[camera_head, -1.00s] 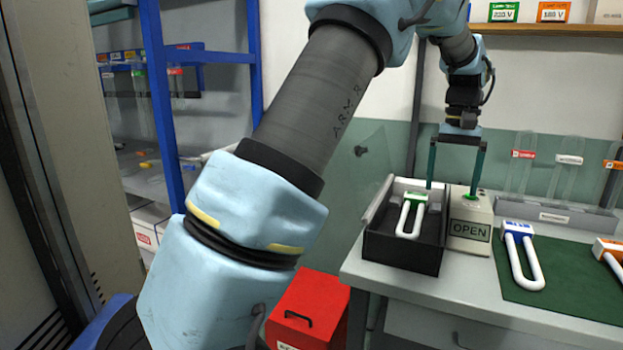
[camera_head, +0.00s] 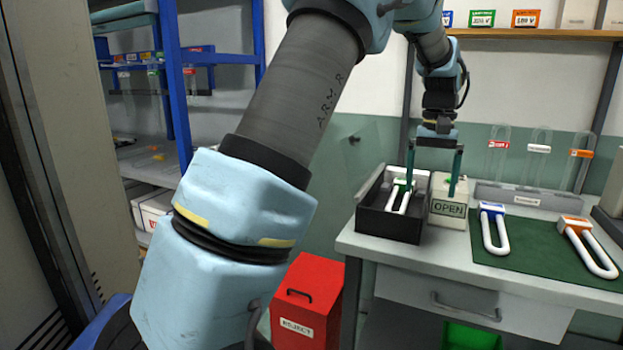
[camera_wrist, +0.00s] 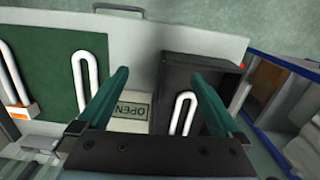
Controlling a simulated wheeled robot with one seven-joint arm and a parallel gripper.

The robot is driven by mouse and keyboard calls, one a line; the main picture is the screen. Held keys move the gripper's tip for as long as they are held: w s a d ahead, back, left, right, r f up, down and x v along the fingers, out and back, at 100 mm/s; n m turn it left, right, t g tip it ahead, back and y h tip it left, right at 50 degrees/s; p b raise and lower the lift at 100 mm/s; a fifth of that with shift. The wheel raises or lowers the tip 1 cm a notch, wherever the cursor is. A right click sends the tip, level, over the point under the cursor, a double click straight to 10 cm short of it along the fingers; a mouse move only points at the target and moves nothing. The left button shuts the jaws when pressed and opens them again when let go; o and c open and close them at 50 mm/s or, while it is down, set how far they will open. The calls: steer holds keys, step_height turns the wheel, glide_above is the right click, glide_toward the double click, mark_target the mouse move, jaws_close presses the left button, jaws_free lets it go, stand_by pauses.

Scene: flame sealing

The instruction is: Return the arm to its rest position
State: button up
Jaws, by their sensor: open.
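My gripper (camera_head: 431,174) has two green fingers spread wide apart with nothing between them. It hangs over the bench, above the open black box (camera_head: 388,224) and the beige block marked OPEN (camera_head: 448,210). In the wrist view the fingers also frame the OPEN block (camera_wrist: 132,112) and part of the box (camera_wrist: 178,72). Whether a fingertip touches the box or block is hard to tell.
A green mat (camera_head: 525,262) holds a blue-topped U piece (camera_head: 492,228) and an orange-topped one (camera_head: 588,245). Labelled tubes (camera_head: 540,150) stand in a rack behind. A red REJECT bin (camera_head: 307,300) is left of the bench. Blue shelving (camera_head: 172,80) stands farther left.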

steer(key=s+a+f+n+t, duration=0.1)
steer(key=s+a+f, duration=0.2)
steer(key=a, duration=1)
steer(key=s+a+f+n, duration=0.2)
steer(key=a+f, duration=0.2)
steer(key=a, duration=0.9)
steer(key=s+a+f+t, duration=0.1)
steer(key=s+a+f, duration=0.2)
steer(key=s+a, duration=0.4)
steer(key=shift+s, duration=0.3)
